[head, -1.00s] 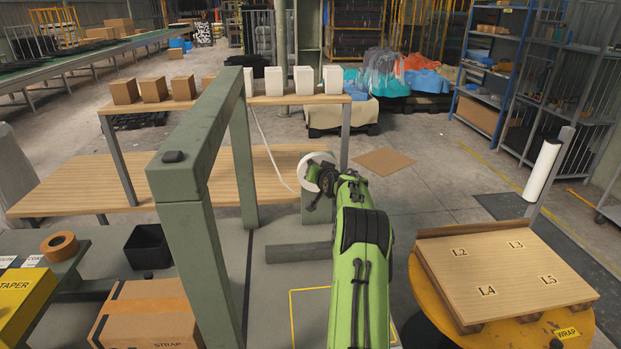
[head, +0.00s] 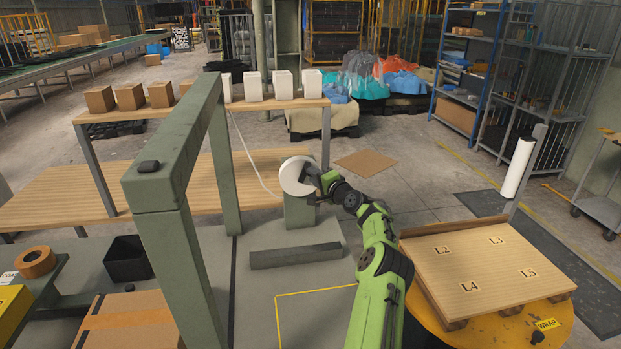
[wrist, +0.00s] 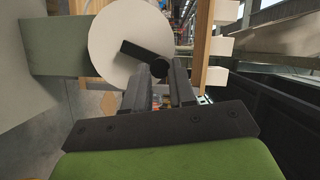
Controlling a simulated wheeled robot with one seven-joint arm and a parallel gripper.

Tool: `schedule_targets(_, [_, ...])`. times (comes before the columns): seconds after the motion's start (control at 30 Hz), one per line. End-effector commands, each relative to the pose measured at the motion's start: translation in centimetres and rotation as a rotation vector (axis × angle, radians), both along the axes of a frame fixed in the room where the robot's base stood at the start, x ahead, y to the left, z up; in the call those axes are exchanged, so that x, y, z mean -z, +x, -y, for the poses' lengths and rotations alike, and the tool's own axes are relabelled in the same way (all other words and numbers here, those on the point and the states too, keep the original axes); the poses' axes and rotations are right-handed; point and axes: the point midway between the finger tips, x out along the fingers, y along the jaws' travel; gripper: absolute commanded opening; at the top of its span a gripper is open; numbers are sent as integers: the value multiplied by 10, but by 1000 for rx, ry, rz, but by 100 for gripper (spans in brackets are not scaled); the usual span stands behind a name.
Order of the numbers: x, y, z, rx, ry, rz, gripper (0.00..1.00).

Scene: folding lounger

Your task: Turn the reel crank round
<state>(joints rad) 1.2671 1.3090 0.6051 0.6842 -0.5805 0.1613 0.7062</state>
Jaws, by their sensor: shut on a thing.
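The white round reel (head: 291,176) sits on top of a grey-green post (head: 299,209), with a pale strap running up from it. In the wrist view the reel face (wrist: 112,38) fills the upper middle. The dark crank arm (wrist: 138,52) crosses it, sloping down to the right, with a round black handle (wrist: 159,69) at its end. My gripper (head: 313,181) is at the reel's right side. In the wrist view my gripper (wrist: 158,76) has its two fingers on either side of the handle, shut on it. In the head view my gripper hides the crank.
A green frame (head: 187,140) stands left of the reel, above a strapped carton (head: 125,325). A low grey bar (head: 295,256) lies in front of the post. A yellow turntable (head: 545,322) with a wooden pallet (head: 490,268) is at right. Wooden benches stand behind.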

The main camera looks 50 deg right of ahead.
Motion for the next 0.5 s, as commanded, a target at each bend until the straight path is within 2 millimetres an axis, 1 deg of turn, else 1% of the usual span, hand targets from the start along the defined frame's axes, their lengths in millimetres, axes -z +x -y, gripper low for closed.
schedule_targets(0.03, [3, -2, 3, 5, 23, 22, 0])
schedule_targets(0.2, [6, -6, 7, 4, 94, 81, 0])
schedule_targets(0.5, [9, -8, 10, 4, 154, 131, 0])
